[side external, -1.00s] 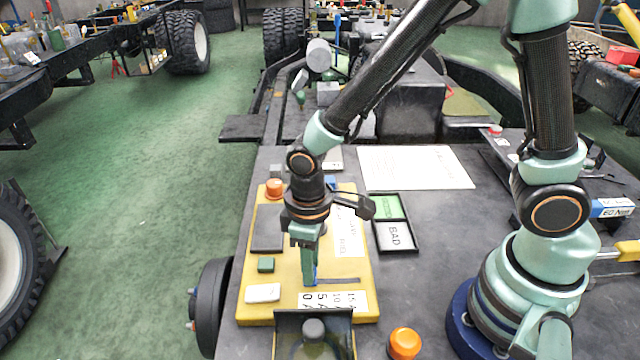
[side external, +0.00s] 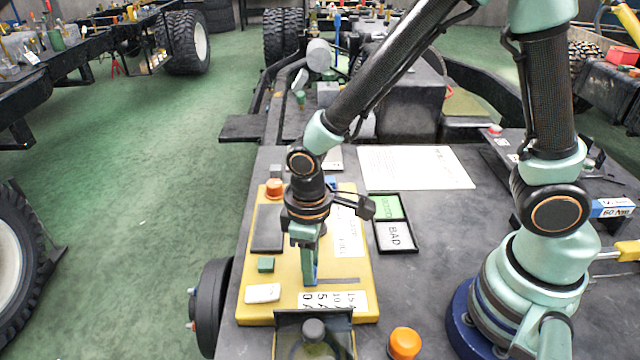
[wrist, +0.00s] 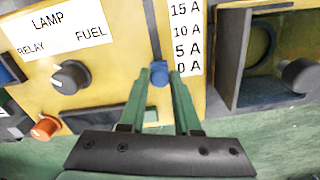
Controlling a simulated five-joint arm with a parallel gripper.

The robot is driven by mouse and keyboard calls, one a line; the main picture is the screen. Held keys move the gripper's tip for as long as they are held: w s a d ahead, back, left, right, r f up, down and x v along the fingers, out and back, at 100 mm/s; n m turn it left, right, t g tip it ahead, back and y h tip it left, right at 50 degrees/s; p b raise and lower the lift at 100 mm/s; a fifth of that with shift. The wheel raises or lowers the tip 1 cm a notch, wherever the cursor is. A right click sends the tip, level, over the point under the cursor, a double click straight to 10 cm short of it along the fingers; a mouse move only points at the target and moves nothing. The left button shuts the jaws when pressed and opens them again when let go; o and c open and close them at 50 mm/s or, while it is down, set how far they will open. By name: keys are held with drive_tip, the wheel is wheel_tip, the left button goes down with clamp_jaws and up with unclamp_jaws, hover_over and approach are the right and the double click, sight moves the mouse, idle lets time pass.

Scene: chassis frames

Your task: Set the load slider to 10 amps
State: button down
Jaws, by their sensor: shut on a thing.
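The load slider's blue knob (wrist: 158,70) shows in the wrist view between the two green fingertips of my gripper (wrist: 159,76). The fingers are shut on the knob. It sits beside the low end of the printed amp scale (wrist: 187,38), about level with the 0 A mark. The slider's dark slot runs from the knob toward the 15 A end. In the side view my gripper (side external: 310,280) points down at the yellow panel (side external: 274,306), at the 0 A end of the slot (side external: 340,281). There the fingers mostly hide the knob.
A black rotary knob (wrist: 70,77) and an orange button (wrist: 45,127) are on the panel. An open dark box (side external: 284,345) stands close beside the scale. A black tray (side external: 413,248) with GOOD and BAD cards and an orange knob (side external: 404,343) lie to the right.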

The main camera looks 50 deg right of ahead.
idle(0.4)
drive_tip(key=shift+s+d+r, duration=0.1)
drive_tip(key=shift+s+d, duration=1.6)
drive_tip(key=shift+d, duration=0.05)
drive_tip(key=c, duration=0.6)
unclamp_jaws()
wheel_tip(320, 180, up, 12)
